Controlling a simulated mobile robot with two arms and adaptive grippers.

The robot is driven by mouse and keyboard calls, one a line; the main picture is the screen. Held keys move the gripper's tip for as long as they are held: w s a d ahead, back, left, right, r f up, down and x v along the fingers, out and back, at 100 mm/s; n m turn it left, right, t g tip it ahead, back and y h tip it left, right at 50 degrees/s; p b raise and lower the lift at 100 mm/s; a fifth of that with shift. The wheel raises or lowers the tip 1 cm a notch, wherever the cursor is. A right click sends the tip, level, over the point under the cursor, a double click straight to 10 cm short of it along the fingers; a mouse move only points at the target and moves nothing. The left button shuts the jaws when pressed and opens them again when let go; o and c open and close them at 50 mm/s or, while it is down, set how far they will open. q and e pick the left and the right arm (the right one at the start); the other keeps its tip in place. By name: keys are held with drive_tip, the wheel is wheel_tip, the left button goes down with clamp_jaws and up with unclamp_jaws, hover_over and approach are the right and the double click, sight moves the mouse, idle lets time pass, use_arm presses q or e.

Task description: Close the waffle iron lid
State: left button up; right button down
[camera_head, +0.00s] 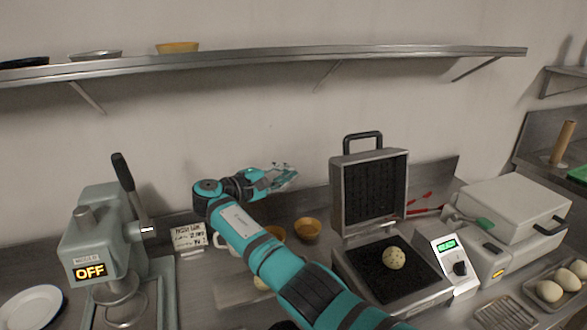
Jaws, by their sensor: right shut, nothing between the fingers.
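The waffle iron's lid (335,190) stands upright and open, with its dark grid plate facing forward and a black handle (362,136) on top. Its base (404,295) has a dark plate with a pale speckled dough ball (394,257) on it. A control box with a green display (446,245) is at the base's right side. My right gripper (286,177) is shut and empty, left of the lid and apart from it, near the back wall. My right arm crosses in front from the lower right. My left gripper is out of view.
A grey press with an OFF display (89,271) stands at left. Small brown bowls (307,229) sit behind my arm. A closed grey appliance (515,205) and a tray of eggs (560,290) are at right. A shelf (270,60) runs above.

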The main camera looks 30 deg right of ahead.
drive_tip(key=s+d+p, duration=0.2)
drive_tip(key=d+p, duration=0.4)
drive_tip(key=d, duration=0.2)
drive_tip(key=shift+r, duration=0.15)
idle(0.6)
